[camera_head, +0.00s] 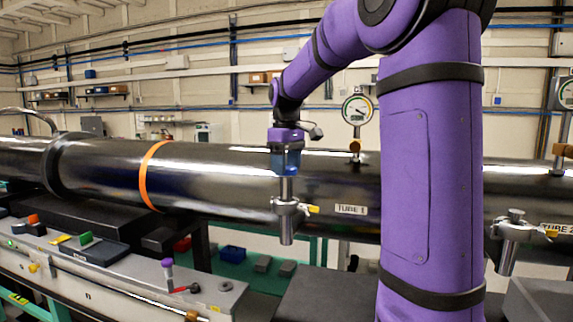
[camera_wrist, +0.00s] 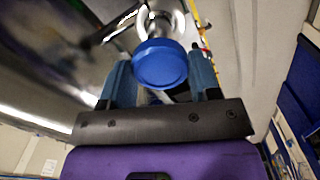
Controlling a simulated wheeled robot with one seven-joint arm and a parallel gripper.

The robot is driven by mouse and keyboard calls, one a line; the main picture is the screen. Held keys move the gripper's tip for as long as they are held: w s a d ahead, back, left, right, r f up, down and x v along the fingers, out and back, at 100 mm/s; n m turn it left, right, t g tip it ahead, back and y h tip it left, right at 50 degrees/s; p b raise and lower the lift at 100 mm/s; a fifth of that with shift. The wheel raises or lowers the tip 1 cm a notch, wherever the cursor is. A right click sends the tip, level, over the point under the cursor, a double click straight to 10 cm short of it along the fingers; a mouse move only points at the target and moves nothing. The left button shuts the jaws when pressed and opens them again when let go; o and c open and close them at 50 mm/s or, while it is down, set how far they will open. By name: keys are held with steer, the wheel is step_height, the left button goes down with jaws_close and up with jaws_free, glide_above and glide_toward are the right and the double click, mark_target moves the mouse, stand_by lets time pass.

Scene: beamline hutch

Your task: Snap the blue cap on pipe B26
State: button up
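My gripper (camera_head: 286,170) is above a vertical metal pipe stub (camera_head: 287,188) in front of the long tube; it also shows in the wrist view (camera_wrist: 161,75). Its two blue fingers have the round blue cap (camera_wrist: 160,63) between them, touching both sides. In the head view the cap cannot be told apart from the blue fingers. The stub has a clamp-like fitting with a yellow handle (camera_head: 313,209). The stub's top meets the bottom of the blue fingers, so I cannot tell whether the cap touches it. No B26 label is readable.
The long steel tube (camera_head: 215,175) runs across behind the stub. A pressure gauge (camera_head: 357,110) stands on it to the right. A second stub with a yellow handle (camera_head: 510,232) is at the right. A bench with a dark tray (camera_head: 112,257) is at the lower left.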

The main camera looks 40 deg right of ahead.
steer(key=o, duration=0.5)
steer(key=shift+r, duration=0.1)
step_height(320, 180, up, 11)
stand_by(0.3)
steer(key=shift+a+f, duration=0.1)
steer(key=shift+f, duration=0.1)
